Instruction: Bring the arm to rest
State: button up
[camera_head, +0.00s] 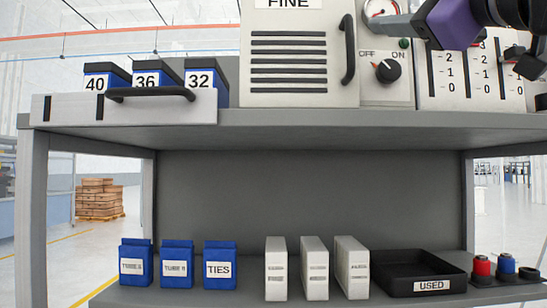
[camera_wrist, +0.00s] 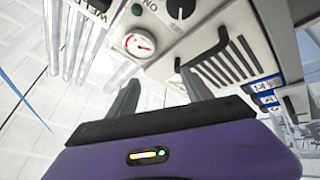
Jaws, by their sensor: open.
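My gripper (camera_head: 385,27) is at the upper right of the head view, with its purple body to the right and its grey fingers pointing left. It is in front of the panel with the gauge (camera_head: 381,6) and the OFF/ON knob (camera_head: 388,70). In the wrist view my gripper (camera_wrist: 160,88) shows two fingers spread apart with nothing between them. The gauge (camera_wrist: 139,44) and a black handle (camera_wrist: 205,50) lie beyond the fingers. The fingers look apart from both, though the exact gap is hard to tell.
A grey shelf (camera_head: 310,118) carries the FINE panel (camera_head: 290,25), a drawer front with a black handle (camera_head: 150,93), and boxes marked 40, 36 and 32. Below stand blue bins (camera_head: 177,265), white boxes (camera_head: 315,268), a black USED tray (camera_head: 395,290) and red and blue spools (camera_head: 482,267).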

jog(key=w+d+f+m+t+h, duration=0.1)
jog(key=d+f+m+h, duration=0.2)
jog(key=f, duration=0.7)
jog(key=w+d+f+m+t+h, duration=0.1)
jog(key=d+f+m, duration=0.2)
jog(key=f+m, duration=0.5)
jog(key=w+d+f+m+t+h, duration=0.1)
jog(key=d+f+m+h, duration=0.15)
jog(key=f, duration=1.05)
jog(key=s+f+m+g+h, duration=0.1)
jog(key=s+f+m+h, duration=0.2)
jog(key=f, duration=1)
jog(key=s+a+f+g+y, duration=0.1)
jog(key=s+a+f+g, duration=0.1)
jog(key=s+f, duration=0.8)
jog(key=s+a+f+n+g+y, duration=0.1)
jog(key=s+f+g, duration=0.3)
jog(key=s+f, duration=0.7)
jog(key=s+a+f+g+y, duration=0.1)
jog(key=s+a+f+g, duration=0.2)
jog(key=s+f, duration=0.8)
jog(key=s+g, duration=0.1)
jog(key=s, duration=0.2)
jog(key=shift+f+n, duration=0.25)
jog(key=shift+n, duration=0.1)
